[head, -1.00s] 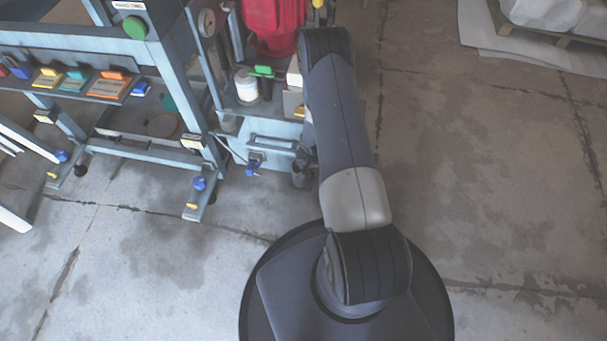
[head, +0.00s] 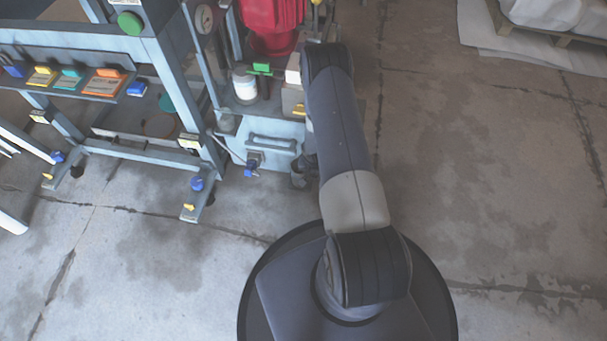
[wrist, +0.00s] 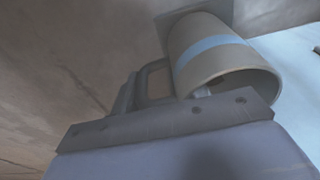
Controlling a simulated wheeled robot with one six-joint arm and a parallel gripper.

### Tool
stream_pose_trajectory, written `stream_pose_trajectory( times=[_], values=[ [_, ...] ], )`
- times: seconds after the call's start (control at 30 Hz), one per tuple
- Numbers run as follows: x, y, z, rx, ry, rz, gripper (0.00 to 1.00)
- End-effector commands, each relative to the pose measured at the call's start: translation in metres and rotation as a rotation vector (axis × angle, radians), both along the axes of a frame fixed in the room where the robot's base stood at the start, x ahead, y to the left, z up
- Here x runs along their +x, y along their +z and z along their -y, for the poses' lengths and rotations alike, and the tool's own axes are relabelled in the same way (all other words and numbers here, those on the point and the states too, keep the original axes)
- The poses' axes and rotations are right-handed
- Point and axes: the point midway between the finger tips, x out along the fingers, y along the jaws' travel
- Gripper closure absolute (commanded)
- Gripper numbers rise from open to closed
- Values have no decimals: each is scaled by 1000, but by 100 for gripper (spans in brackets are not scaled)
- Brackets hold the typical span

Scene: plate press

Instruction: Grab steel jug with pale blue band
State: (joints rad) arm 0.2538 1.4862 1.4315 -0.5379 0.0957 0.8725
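The steel jug with the pale blue band (wrist: 213,48) fills the upper middle of the wrist view. Its open mouth faces toward the camera, and a loop like its handle shows on its left. My gripper (wrist: 172,118) shows as a dark grey block with bolt holes across the lower wrist view, close to the jug's rim and overlapping part of it. Its fingers cannot be made out clearly, so neither their opening nor contact with the jug can be told. In the head view a small grey shape, apparently the jug (head: 299,179), shows beside my arm, partly hidden.
A pale blue cabinet (head: 262,148) with a handle and a blue valve stands beside the jug. The press frame (head: 190,110) with a coloured-label shelf is at left. A white jar (head: 245,86) and red motor (head: 272,22) are above. Floor (head: 480,190) at right is clear.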

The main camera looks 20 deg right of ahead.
Motion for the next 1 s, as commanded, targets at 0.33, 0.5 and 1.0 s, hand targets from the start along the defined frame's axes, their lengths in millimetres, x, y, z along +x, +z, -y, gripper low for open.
stream_pose_trajectory(
  times=[0.33, 0.5, 1.0],
  values=[
    [0, 0, 0, 0, 0, 0, 88],
    [0, 0, 0, -1, 0, 1, 94],
    [3, 13, -2, -1, 1, 2, 94]
  ],
)
